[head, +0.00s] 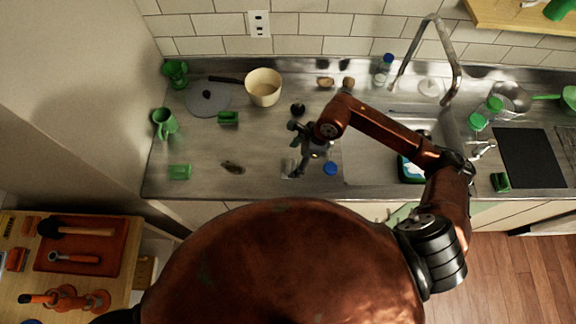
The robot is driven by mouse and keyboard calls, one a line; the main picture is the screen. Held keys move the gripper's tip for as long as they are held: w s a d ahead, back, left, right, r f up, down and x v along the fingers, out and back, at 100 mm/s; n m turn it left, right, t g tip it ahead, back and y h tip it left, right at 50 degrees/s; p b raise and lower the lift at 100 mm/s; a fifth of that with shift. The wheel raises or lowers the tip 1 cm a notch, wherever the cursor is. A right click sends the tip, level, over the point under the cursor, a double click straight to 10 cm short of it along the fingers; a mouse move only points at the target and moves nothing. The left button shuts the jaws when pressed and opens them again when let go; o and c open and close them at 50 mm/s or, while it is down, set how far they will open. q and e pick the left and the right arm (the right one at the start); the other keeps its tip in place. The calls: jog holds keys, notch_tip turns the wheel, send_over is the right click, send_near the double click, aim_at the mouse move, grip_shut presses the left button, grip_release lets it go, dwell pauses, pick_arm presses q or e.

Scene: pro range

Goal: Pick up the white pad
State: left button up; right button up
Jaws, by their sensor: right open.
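A small whitish pad (287,168) lies on the steel counter (255,180) near its front edge, left of the sink. My right gripper (298,151) is over the counter just above the pad in the picture, with its fingers spread and nothing seen between them. One finger overlaps the pad's right side and hides part of it. I cannot tell whether they touch. My left gripper is not in view.
A blue cap (330,168) lies right of the gripper, and a dark object (233,167) lies left of the pad. The sink (372,165) is to the right.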

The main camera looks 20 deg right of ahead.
aim_at(289, 164)
jog(key=p+x, duration=0.1)
jog(key=x, duration=0.4)
jog(key=shift+f, duration=0.15)
jog(key=c, duration=1.2)
